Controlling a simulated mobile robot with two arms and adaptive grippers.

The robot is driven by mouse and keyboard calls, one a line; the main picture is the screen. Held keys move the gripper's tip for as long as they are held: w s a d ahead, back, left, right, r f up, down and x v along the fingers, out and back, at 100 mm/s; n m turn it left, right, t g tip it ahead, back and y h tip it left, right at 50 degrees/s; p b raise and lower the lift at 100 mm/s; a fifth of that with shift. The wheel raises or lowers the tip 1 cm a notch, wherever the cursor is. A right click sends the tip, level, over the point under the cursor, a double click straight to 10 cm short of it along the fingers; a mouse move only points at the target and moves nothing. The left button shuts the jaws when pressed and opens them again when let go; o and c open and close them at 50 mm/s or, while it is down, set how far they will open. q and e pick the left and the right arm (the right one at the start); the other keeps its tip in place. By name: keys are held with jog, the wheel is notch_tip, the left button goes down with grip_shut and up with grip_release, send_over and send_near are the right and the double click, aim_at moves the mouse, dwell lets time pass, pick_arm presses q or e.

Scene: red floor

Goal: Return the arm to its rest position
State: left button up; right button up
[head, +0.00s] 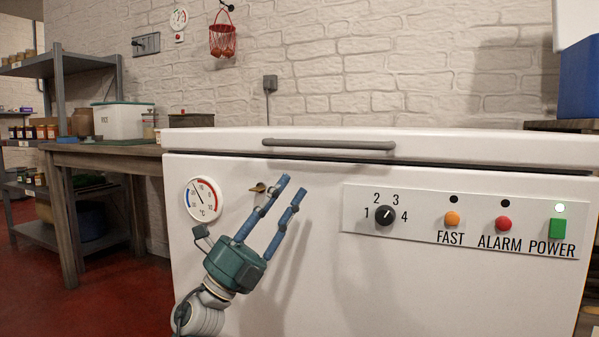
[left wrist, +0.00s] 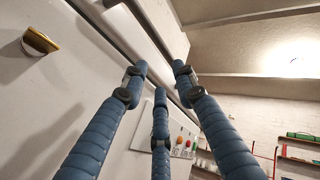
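My left gripper (head: 291,186) is raised in front of the white chest freezer (head: 320,280), its blue fingers pointing up and to the right. In the left wrist view the three fingers (left wrist: 155,85) are spread apart with nothing between them, so it is open and empty. In the head view the fingertips appear just right of a small brass key or latch (head: 258,188) and below the freezer's grey handle (head: 328,144). The brass piece also shows at the upper left of the left wrist view (left wrist: 40,40). My right gripper is not in view.
The freezer front has a round thermometer (head: 203,199) and a control panel (head: 465,222) with a dial and buttons. The lid (head: 450,143) lies down with a dark seam beneath. A wooden table (head: 105,153) with a white box stands left; red floor (head: 120,300) is clear there.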

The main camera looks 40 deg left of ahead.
pick_arm(q)
jog(key=shift+v, duration=0.9)
